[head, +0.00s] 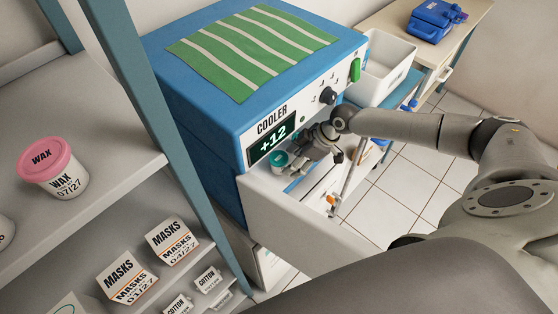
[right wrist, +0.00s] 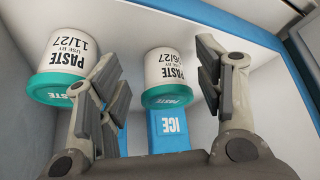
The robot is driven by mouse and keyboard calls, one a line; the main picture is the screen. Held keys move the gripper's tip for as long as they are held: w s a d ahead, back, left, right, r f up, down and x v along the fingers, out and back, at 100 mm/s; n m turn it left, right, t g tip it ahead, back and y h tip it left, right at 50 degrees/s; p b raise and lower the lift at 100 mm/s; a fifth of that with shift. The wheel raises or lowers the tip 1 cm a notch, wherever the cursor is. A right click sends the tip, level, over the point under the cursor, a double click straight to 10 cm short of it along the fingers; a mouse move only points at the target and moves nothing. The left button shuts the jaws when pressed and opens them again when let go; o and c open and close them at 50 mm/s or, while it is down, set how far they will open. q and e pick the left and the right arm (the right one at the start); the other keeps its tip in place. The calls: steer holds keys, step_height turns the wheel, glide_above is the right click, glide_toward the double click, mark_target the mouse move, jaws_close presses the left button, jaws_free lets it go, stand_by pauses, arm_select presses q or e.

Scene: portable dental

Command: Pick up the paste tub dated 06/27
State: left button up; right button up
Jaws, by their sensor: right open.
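In the right wrist view the paste tub dated 06/27 (right wrist: 170,70), white with a teal lid, stands in the cooler's open drawer (head: 290,205). Its first digit is partly obscured. My right gripper (right wrist: 158,72) is open, with one finger on each side of this tub and a gap to it. Another paste tub, dated 11/27 (right wrist: 72,62), stands to the left, partly behind the left finger. In the head view my right gripper (head: 322,143) reaches into the drawer and hides much of its contents. One teal-lidded tub (head: 279,159) shows there, its date unreadable. My left gripper is out of view.
A blue ice pack (right wrist: 169,131) lies in the drawer by the 06/27 tub. The blue cooler (head: 205,120) stands behind the drawer. A shelf at left holds a pink-lidded wax tub (head: 50,168) and mask boxes (head: 172,242). Tiled floor is clear at right.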

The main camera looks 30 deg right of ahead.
mark_target(282, 158)
steer(key=w+a+p, duration=0.1)
steer(key=w+a, duration=0.1)
steer(key=a, duration=0.1)
steer(key=shift+w+f, duration=0.1)
steer(key=shift+w, duration=0.1)
steer(key=shift+w+a+f, duration=0.1)
steer(key=shift+a+f, duration=0.1)
steer(key=shift+f, duration=0.15)
steer(key=shift+d, duration=0.1)
steer(key=c, duration=0.8)
